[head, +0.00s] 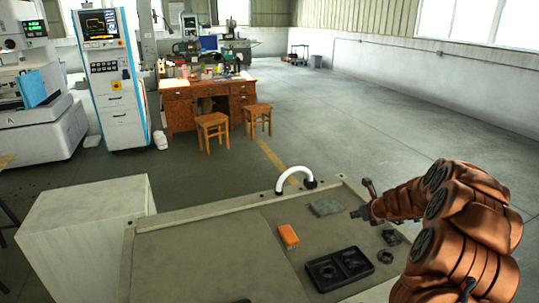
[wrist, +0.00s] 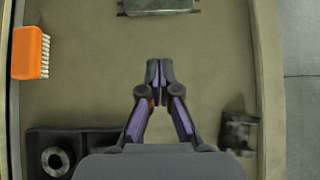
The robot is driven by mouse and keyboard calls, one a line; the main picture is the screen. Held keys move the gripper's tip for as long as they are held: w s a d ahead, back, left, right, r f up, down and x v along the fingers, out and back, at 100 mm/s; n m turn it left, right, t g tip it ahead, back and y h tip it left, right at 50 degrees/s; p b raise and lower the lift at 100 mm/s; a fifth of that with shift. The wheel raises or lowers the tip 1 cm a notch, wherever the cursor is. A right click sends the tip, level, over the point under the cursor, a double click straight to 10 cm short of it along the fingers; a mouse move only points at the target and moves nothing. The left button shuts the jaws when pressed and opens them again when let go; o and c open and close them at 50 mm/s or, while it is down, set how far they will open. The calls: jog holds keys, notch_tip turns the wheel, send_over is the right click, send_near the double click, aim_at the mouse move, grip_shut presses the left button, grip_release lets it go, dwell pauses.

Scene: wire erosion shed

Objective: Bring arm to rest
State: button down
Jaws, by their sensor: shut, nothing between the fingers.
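My arm, copper-coloured, reaches in from the right of the head view. My gripper (head: 362,203) hangs above the right part of the tray-topped work surface (head: 200,262). In the wrist view my gripper (wrist: 159,72) has its two fingertips together, with nothing between them. Below it is bare tan surface. The gripper is apart from the objects lying around it.
On the surface lie an orange brush (head: 288,235), a grey block (head: 325,206), a black tray (head: 340,268) holding ring parts, and a dark part (wrist: 238,132) by the right rim. A white curved handle (head: 294,176) rises at the far edge. Open floor lies beyond.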

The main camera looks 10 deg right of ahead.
jog(key=s+a+r+n+g+y, duration=0.1)
jog(key=s+a+r+n, duration=0.2)
jog(key=a, duration=0.5)
jog(key=s+a+r+n+g+y, duration=0.1)
jog(key=s+a+r+n+y, duration=0.15)
jog(key=a+n, duration=0.45)
jog(key=s+a+r+n+g+y, duration=0.1)
jog(key=s+a+r+n, duration=0.2)
jog(key=a, duration=0.6)
jog(key=s+a+r+n+g, duration=0.4)
jog(key=s+a+n, duration=0.5)
jog(key=s, duration=0.4)
jog(key=s+d+n+g+h, duration=0.1)
jog(key=s+n, duration=0.5)
jog(key=s, duration=0.6)
jog(key=s+d+n+g+h, duration=0.2)
jog(key=s+n+h, duration=0.2)
jog(key=s, duration=0.9)
jog(key=shift+f+n+g, duration=0.3)
jog(key=shift+n+g, duration=0.1)
jog(key=shift+n, duration=0.8)
jog(key=shift+h, duration=0.25)
